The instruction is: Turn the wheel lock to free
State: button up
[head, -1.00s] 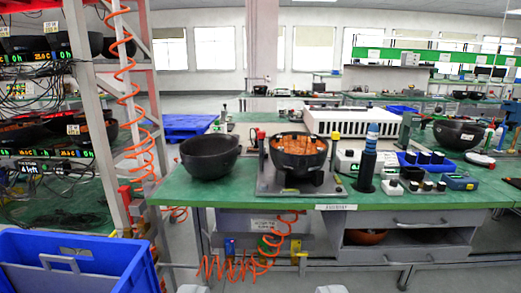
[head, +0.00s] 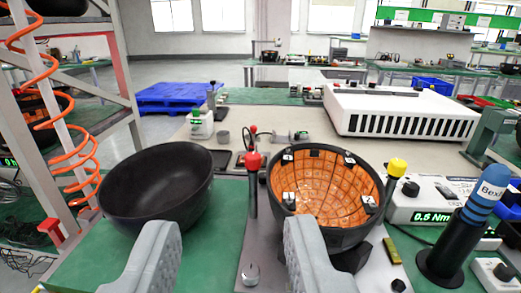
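My gripper (head: 228,235) shows as two grey fingers at the bottom of the head view, set wide apart with nothing between them. Beyond it is a grey fixture plate (head: 250,240) on the bench. It carries a black bowl (head: 345,235) lined with orange panels, tilted to show its inside. A red-topped post (head: 253,185) stands at the bowl's left, and a yellow-topped one (head: 396,168) at its right. A small silver knob (head: 250,275) sits on the plate's front, between the fingers in the picture. I cannot tell which part is the wheel lock.
An empty black bowl (head: 155,188) stands at the left on the green bench (head: 85,262). A blue-topped tool (head: 470,220) stands upright at the right, next to a torque meter (head: 430,200). A rack with an orange coiled hose (head: 75,160) is at the far left.

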aim_at(262, 178)
jog(key=i+l+u, duration=0.1)
jog(key=i+l, duration=0.2)
jog(key=i, duration=0.2)
jog(key=i+l+u, duration=0.1)
jog(key=i+l, duration=0.2)
jog(key=i, duration=0.2)
jog(key=k+l, duration=0.1)
jog(key=l, duration=0.3)
jog(key=k+l+u, duration=0.1)
jog(key=l, duration=0.25)
jog(key=k+l, duration=0.15)
jog(key=l, duration=0.25)
jog(key=u, duration=0.05)
